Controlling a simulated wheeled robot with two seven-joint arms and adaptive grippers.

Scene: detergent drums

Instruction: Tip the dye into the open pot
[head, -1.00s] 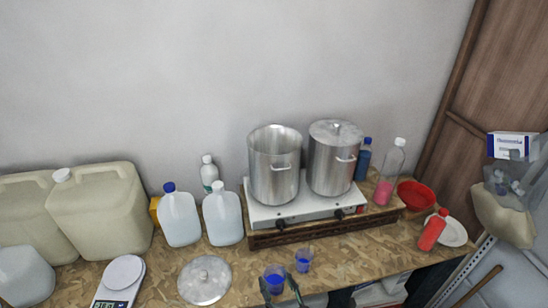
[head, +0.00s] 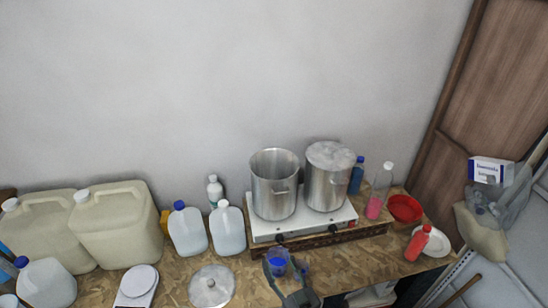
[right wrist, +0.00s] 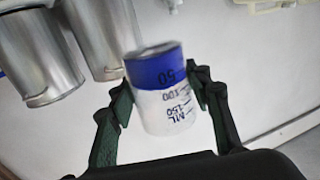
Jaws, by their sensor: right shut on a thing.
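My right gripper (head: 281,269) is shut on a clear beaker of blue dye (head: 277,259) in front of the burner. The right wrist view also shows this beaker (right wrist: 158,95) between the two dark fingers (right wrist: 160,85), with volume marks on its side. The open pot (head: 274,192) is a tall steel pot without a lid on the left of the burner, behind the beaker. My left gripper is not in view.
A lidded pot (head: 327,182) stands beside the open one on the white burner (head: 320,228). A loose lid (head: 211,287) and a scale (head: 137,284) lie to the left. Jugs (head: 187,232) and a red bottle (head: 417,243) stand at the sides.

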